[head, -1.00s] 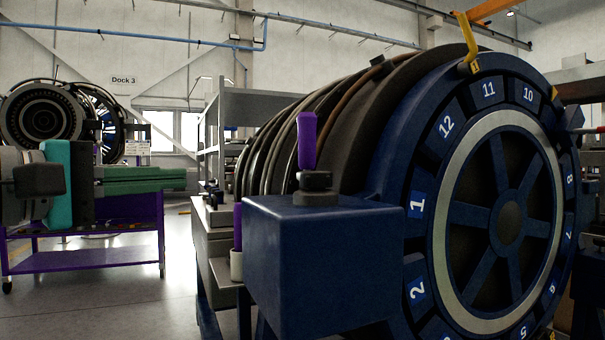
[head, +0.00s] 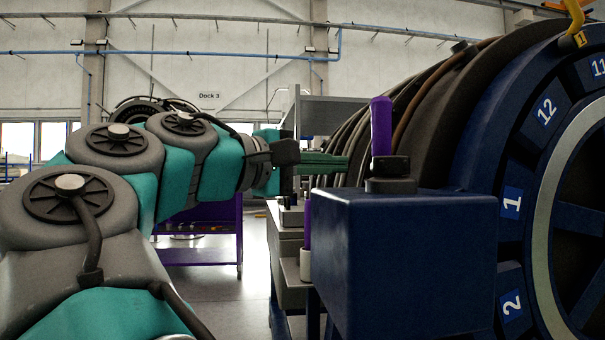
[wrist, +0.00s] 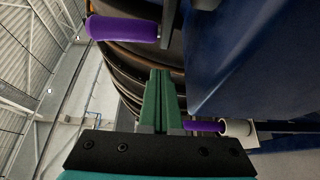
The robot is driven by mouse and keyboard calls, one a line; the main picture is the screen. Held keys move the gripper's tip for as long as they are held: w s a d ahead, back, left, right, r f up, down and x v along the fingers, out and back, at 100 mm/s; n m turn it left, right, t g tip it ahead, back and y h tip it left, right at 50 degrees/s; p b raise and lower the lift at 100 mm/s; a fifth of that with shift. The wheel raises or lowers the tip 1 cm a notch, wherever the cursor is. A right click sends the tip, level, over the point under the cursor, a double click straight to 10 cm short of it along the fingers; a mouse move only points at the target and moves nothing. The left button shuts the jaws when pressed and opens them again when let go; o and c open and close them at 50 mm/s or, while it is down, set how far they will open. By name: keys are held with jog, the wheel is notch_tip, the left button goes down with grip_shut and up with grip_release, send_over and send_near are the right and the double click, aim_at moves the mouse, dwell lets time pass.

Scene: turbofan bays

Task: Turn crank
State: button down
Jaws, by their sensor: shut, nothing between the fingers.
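The crank has an upright purple handle (head: 381,127) and a black hub (head: 390,176) on top of a dark blue box (head: 405,262) beside the engine. My gripper (head: 345,163) has green fingers, shut together and empty. In the head view its tips lie just left of the crank handle, at about the height of the hub; the gap in depth is hard to tell. In the wrist view the shut fingers (wrist: 160,76) point up the picture, and the purple handle (wrist: 122,28) lies beyond them to the upper left, apart from them. The blue box (wrist: 245,65) is on the right there.
A second purple handle (head: 307,219) stands in a white cup (head: 305,265) at the left side of the box. The numbered engine ring (head: 505,170) fills the right. A purple cart (head: 205,253) stands behind my arm.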

jog(key=shift+s+d, duration=0.2)
jog(key=shift+d, duration=1.15)
jog(key=shift+w+d+r+m+g+h+p, duration=0.3)
jog(key=shift+m+g+h+p, duration=0.25)
jog(key=shift+p, duration=0.55)
jog(key=shift+d+f+m+g, duration=0.25)
jog(key=shift+f+g, duration=0.05)
jog(key=shift+g, duration=0.15)
